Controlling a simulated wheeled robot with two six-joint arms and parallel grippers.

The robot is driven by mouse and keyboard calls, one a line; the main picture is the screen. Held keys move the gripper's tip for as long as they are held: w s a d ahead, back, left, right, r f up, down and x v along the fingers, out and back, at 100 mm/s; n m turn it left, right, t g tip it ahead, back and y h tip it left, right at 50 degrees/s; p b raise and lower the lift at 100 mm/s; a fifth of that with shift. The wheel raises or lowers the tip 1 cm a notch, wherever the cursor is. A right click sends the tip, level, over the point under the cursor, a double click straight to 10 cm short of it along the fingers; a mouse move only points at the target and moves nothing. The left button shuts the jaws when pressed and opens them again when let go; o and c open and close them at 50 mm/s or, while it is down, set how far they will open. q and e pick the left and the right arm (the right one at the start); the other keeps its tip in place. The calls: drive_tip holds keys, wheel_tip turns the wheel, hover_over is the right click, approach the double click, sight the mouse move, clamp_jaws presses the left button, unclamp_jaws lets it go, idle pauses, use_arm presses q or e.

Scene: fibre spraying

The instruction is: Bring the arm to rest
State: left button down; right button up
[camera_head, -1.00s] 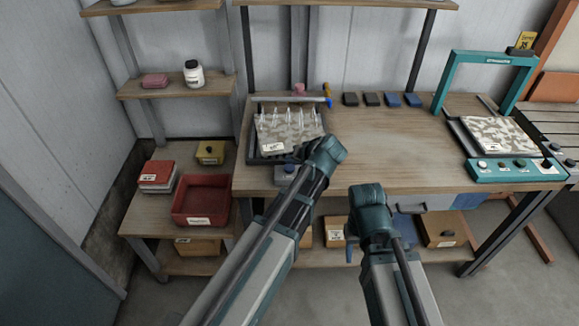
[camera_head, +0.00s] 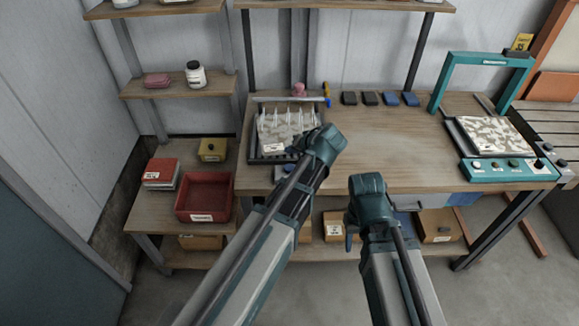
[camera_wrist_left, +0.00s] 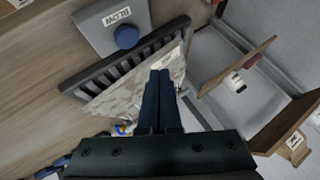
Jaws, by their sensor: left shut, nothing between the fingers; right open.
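My left arm reaches up from the bottom in the head view, its wrist (camera_head: 322,144) over the right front corner of a dark tray (camera_head: 254,148). A mottled sheet (camera_head: 270,130) lies in the tray with several thin white upright pieces. The left wrist view shows my left gripper (camera_wrist_left: 160,76) shut and empty, its fingertips in front of the mottled sheet (camera_wrist_left: 115,98); contact cannot be told. My right gripper (camera_head: 351,240) is open, pointing down in front of the table's front edge; its fingers are mostly hidden.
A grey BLOW box (camera_wrist_left: 103,22) with a blue button stands beside the tray. A teal-framed station (camera_head: 510,170) holds another mottled sheet at the right. The table's middle (camera_head: 385,140) is clear. A red bin (camera_head: 204,212) stands on the lower left shelf.

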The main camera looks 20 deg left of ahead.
idle(0.4)
use_arm(q)
drive_tip(key=s+d+f+m+g+h, duration=0.2)
drive_tip(key=s+d, duration=0.4)
drive_tip(key=s, duration=0.5)
drive_tip(key=s+d+f+m+g+h, duration=0.3)
drive_tip(key=s+d, duration=0.3)
drive_tip(key=s, duration=0.6)
drive_tip(key=shift+d+f+g+h, duration=0.25)
drive_tip(key=shift+f+g+h, duration=0.2)
drive_tip(key=shift+f, duration=0.3)
